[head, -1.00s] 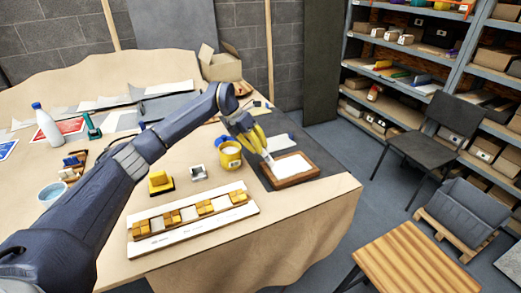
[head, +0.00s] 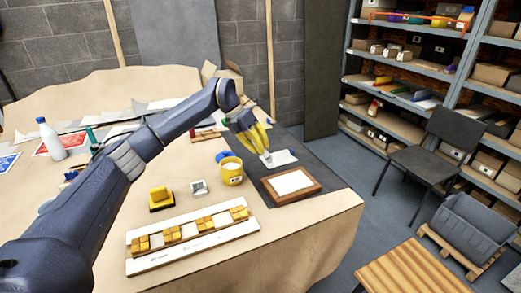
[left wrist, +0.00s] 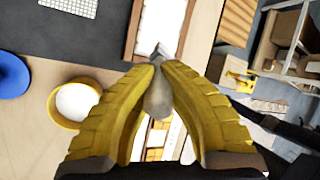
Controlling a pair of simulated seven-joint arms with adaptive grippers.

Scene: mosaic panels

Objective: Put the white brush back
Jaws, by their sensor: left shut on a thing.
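My left gripper (head: 258,147) is shut on the white brush (head: 267,158), which points down and to the right. In the left wrist view the brush's pale, rounded body (left wrist: 160,97) is pinched between the yellow fingers (left wrist: 160,75), with its narrow dark end toward the tray. The brush appears clear of the tray. My right gripper is out of view.
A yellow cup with white contents (head: 232,174) stands left of the tray, with a blue object (head: 222,156) behind it. A white panel with yellow tiles (head: 190,250) lies in front. A white flat piece (head: 284,157) lies behind the tray. A yellow block (head: 160,197) sits left.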

